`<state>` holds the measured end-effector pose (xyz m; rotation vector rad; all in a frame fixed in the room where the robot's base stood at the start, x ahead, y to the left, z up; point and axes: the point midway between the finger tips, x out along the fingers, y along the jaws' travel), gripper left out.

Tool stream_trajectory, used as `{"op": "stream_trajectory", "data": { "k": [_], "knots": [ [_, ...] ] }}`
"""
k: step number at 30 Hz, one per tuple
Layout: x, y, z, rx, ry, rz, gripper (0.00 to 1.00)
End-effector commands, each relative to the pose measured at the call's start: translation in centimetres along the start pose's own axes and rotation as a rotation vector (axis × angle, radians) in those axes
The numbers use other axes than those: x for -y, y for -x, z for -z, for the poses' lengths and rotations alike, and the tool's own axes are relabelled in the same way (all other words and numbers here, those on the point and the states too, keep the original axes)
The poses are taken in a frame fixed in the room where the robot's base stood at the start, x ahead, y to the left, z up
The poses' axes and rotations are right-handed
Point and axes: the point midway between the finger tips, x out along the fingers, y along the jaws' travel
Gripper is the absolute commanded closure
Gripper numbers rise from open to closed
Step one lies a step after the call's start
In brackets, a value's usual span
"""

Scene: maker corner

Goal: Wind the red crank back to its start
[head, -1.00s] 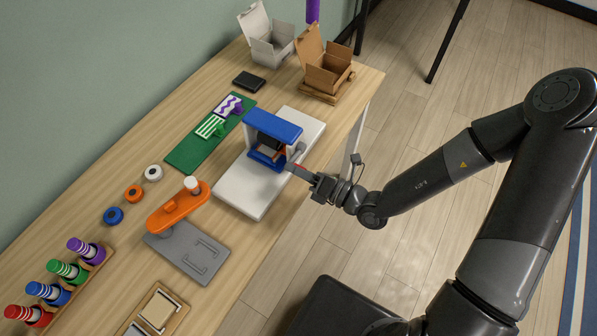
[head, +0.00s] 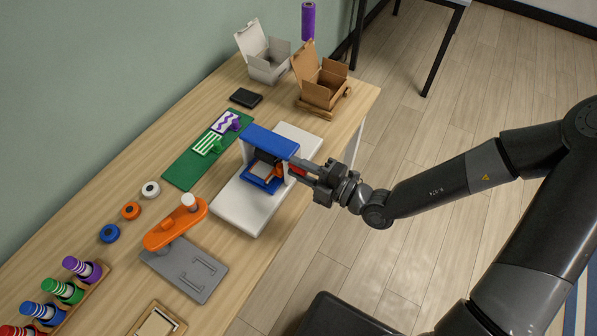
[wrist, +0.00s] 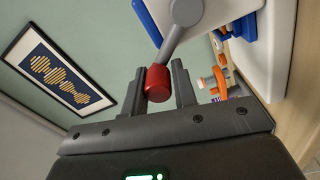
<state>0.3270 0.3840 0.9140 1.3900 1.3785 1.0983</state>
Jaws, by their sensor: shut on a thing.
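The red crank knob (wrist: 158,84) sits between the two dark fingers of my gripper (wrist: 161,78) in the wrist view, and the jaws are shut on it. A grey crank arm (wrist: 177,38) runs from the knob up to the white side of the press. In the head view my gripper (head: 298,169) is at the right side of the blue-topped press (head: 271,141), with a bit of red showing at its fingers. A blue tray (head: 258,184) lies under the press top. The press stands on a white base (head: 244,214). The crank's axle is mostly hidden in the head view.
A green mat (head: 183,171) with two patterned blocks lies behind the press. An orange swing-arm tool (head: 172,228) stands on a grey plate to the left. Open white (head: 268,64) and cardboard (head: 322,92) boxes stand at the far end.

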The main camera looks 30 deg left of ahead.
Motion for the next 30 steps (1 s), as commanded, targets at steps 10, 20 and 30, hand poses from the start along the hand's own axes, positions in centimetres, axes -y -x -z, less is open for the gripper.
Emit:
{"op": "stream_trajectory", "data": {
  "k": [10,20,30],
  "knots": [
    [-0.5,-0.03,-0.62,0.007,-0.06,-0.005,1.0],
    [-0.49,-0.02,-0.7,0.009,-0.062,-0.005,1.0],
    [-0.38,-0.01,-0.5,0.005,-0.064,-0.001,0.55]
  ]
}}
